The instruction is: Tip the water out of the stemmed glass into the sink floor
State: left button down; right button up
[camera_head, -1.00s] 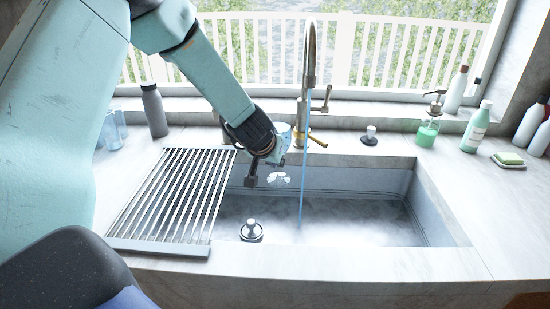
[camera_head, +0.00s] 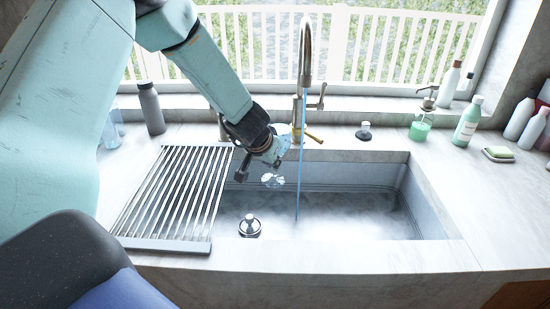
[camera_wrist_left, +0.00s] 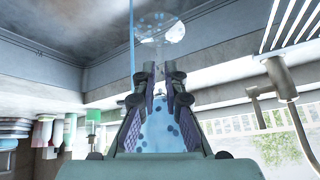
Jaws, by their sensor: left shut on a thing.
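My left gripper (camera_head: 264,151) is shut on the stemmed glass and holds it over the back left of the sink. A clear round end of the glass (camera_head: 273,180) shows just below the jaws. In the left wrist view, which is upside down, the jaws (camera_wrist_left: 159,68) close around its narrow part. The clear round end (camera_wrist_left: 162,28) lies beyond the tips, and a bluish, dotted part shows between the fingers. I cannot tell how much water is in it. The sink floor (camera_head: 330,222) lies below. My right gripper is not in view.
The faucet (camera_head: 305,60) runs a thin blue stream just right of my gripper. A slatted rack (camera_head: 170,244) covers the sink's left end. A stopper (camera_head: 250,226) stands on the sink floor. A grey bottle (camera_head: 152,110) and several right-hand bottles line the counter.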

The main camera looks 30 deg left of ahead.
pick_arm(q)
jog(key=shift+s+a+r+p, duration=0.15)
jog(key=shift+a+r+p, duration=0.1)
jog(key=shift+r+p, duration=0.1)
jog(key=shift+a+y+p, duration=0.1)
jog(key=shift+y+p, duration=0.2)
jog(key=shift+p, duration=0.05)
jog(key=shift+w+m+g+y+p, duration=0.25)
jog(key=shift+g+y+p, duration=0.2)
jog(key=shift+p, duration=0.55)
jog(key=shift+s+a+y+p, duration=0.2)
jog(key=shift+a+y+p, duration=0.05)
jog(key=shift+p, duration=0.15)
jog(key=shift+s+a, duration=0.1)
jog(key=shift+a, duration=0.05)
jog(key=shift+s+a+b, duration=0.1)
jog(key=shift+s+b, duration=0.15)
jog(key=shift+b, duration=0.05)
jog(key=shift+w+f, duration=0.1)
jog(key=shift+w, duration=0.2)
jog(key=shift+p, duration=0.45)
jog(key=shift+s+a+r+m+y+p, duration=0.15)
jog(key=shift+s+r+m+y+p, duration=0.15)
jog(key=shift+p, duration=0.7)
jog(key=shift+w+f+g+y+p, duration=0.15)
jog(key=shift+g+y+p, duration=0.2)
jog(key=shift+p, duration=0.65)
jog(key=shift+s+a+p, duration=0.2)
jog(key=shift+s+p, duration=0.05)
jog(key=shift+p, duration=0.3)
